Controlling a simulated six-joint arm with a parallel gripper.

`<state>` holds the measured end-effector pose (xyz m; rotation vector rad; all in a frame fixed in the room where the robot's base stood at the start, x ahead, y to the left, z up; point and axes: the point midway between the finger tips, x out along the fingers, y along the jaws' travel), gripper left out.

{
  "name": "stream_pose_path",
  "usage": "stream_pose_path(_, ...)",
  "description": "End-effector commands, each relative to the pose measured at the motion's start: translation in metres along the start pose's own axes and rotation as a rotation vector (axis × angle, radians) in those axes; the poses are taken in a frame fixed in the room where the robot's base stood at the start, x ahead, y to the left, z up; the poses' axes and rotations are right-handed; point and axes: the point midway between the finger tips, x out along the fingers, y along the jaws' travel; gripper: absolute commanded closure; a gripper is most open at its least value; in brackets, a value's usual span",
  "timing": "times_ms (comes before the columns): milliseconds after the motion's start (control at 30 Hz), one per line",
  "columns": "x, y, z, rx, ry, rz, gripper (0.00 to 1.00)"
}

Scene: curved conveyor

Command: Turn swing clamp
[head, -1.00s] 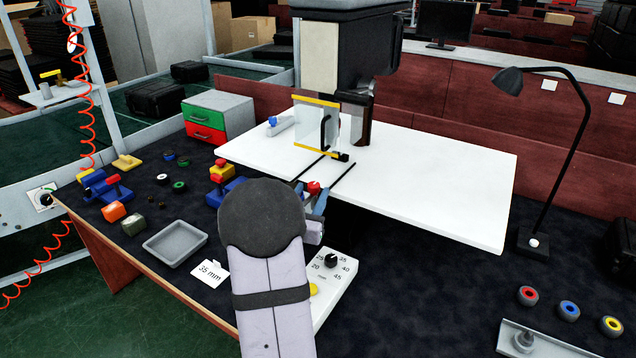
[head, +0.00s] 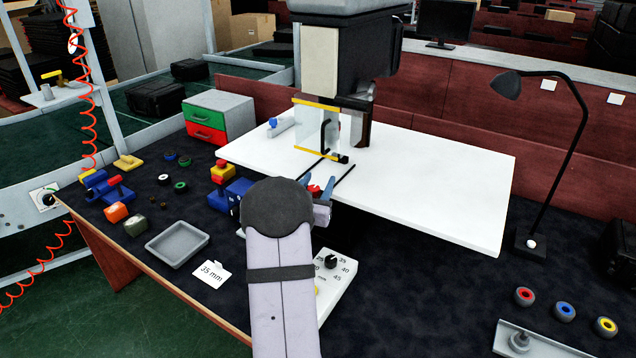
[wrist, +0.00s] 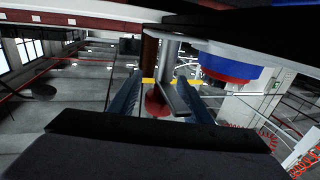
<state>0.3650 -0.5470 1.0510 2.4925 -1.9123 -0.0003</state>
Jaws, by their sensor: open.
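My gripper (head: 318,187) is at the near edge of the white table, mostly behind my own arm in the head view. Its blue fingers are open. A red part (head: 314,192) shows between them, and I take it as part of the swing clamp. In the wrist view the gripper (wrist: 160,92) has a finger on each side of a grey bar (wrist: 174,97) and a round red piece (wrist: 155,101). I cannot tell whether either finger touches them. The clamp's base is hidden in the head view.
A machine head with a clear yellow-edged guard (head: 316,127) stands over the white table (head: 430,185). A blue unit (head: 238,192) and a dial box (head: 336,278) are close to my arm. A grey tray (head: 178,243) lies left.

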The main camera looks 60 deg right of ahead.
Motion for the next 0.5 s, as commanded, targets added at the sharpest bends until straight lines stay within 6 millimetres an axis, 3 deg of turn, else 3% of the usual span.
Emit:
stream_pose_path(33,-0.0001,0.0000,0.0000,0.000,0.000,0.000,0.56)
stream_pose_path(200,-0.0002,0.0000,-0.0001,0.000,0.000,0.000,0.96)
stream_pose_path(500,0.0004,0.0007,-0.0001,0.000,0.004,0.041,0.97)
